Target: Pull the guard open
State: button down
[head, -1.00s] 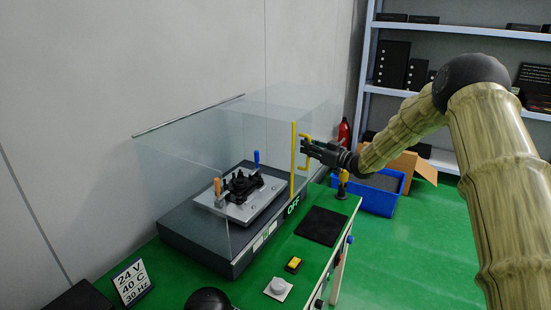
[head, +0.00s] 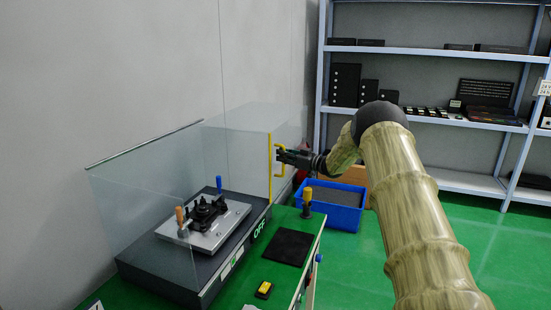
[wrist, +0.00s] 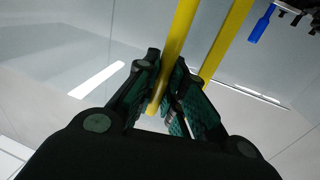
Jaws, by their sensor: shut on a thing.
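The guard (head: 235,145) is a clear panelled cover over a dark machine base on the green bench. A yellow strip (head: 270,180) runs up its near edge, with a yellow handle (head: 283,172) on it. My gripper (head: 280,156) reaches in from the right and is shut on the handle. In the wrist view, the handle bar (wrist: 180,35) passes between both fingers (wrist: 162,95), and the yellow strip (wrist: 226,45) lies behind it. The fingers hide part of the bar.
A fixture (head: 205,215) with blue and orange levers sits on a metal plate inside. A black mat (head: 288,247), a yellow-topped post (head: 307,200) and a yellow button (head: 264,289) are on the bench. A blue crate (head: 333,208) and shelves stand beyond.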

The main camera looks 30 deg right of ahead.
jog(key=c, duration=1.5)
grip_release()
jog(key=v, duration=1.2)
jog(key=shift+f, duration=0.1)
jog(key=shift+d, duration=0.1)
